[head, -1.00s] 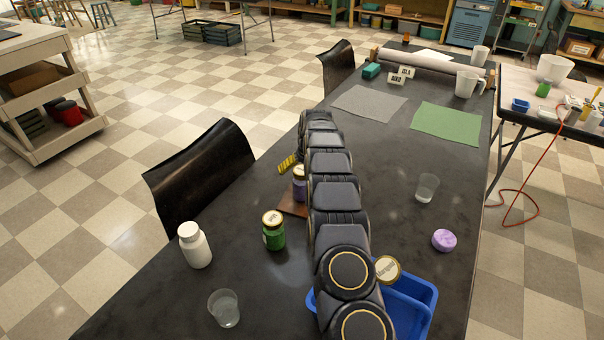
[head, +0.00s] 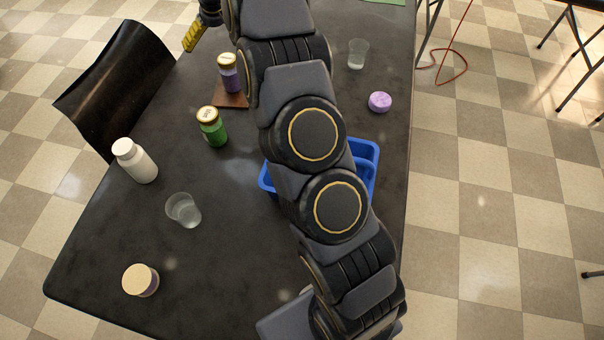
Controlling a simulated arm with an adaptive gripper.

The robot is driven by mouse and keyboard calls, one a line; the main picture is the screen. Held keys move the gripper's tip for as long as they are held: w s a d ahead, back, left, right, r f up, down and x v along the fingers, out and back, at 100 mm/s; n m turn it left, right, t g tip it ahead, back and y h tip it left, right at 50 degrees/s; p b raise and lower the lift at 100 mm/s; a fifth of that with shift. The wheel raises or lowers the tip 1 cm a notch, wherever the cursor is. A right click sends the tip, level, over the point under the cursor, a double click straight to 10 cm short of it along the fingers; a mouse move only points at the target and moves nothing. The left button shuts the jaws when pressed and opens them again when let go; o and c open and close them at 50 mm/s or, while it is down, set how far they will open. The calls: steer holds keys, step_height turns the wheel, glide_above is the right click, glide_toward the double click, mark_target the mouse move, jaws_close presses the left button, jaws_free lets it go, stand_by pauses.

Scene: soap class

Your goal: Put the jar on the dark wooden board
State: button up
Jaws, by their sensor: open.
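A jar with purple contents and a gold lid (head: 229,70) stands upright on the dark wooden board (head: 234,101). A green jar with a gold lid (head: 211,127) stands on the black table just in front of the board. Another jar (head: 141,280), with a plain tan lid, stands near the table's front left corner. My gripper (head: 193,37) shows only partly, as a yellow finger above and left of the purple jar, apart from it. The rest of the gripper is cut off or hidden by my arm. I see nothing held in it.
A white bottle (head: 135,161) and a clear cup (head: 183,210) stand on the left. A blue tray (head: 368,157) lies partly under my arm. A purple soap (head: 380,102) and another clear cup (head: 358,54) are on the right. A black chair (head: 118,84) adjoins the left edge.

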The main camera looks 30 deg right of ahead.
steer(key=s+a+r+g, duration=0.1)
steer(key=s+a+r, duration=0.1)
steer(key=s+r, duration=0.3)
steer(key=s+a+r+g, duration=0.1)
steer(key=s+a+r, duration=0.15)
steer(key=s, duration=0.45)
steer(key=s+a+g, duration=0.1)
steer(key=s+g, duration=0.2)
steer(key=s, duration=3.1)
steer(key=shift+s+a+r+h, duration=0.2)
steer(key=shift+r+h, duration=0.1)
steer(key=shift+r, duration=0.15)
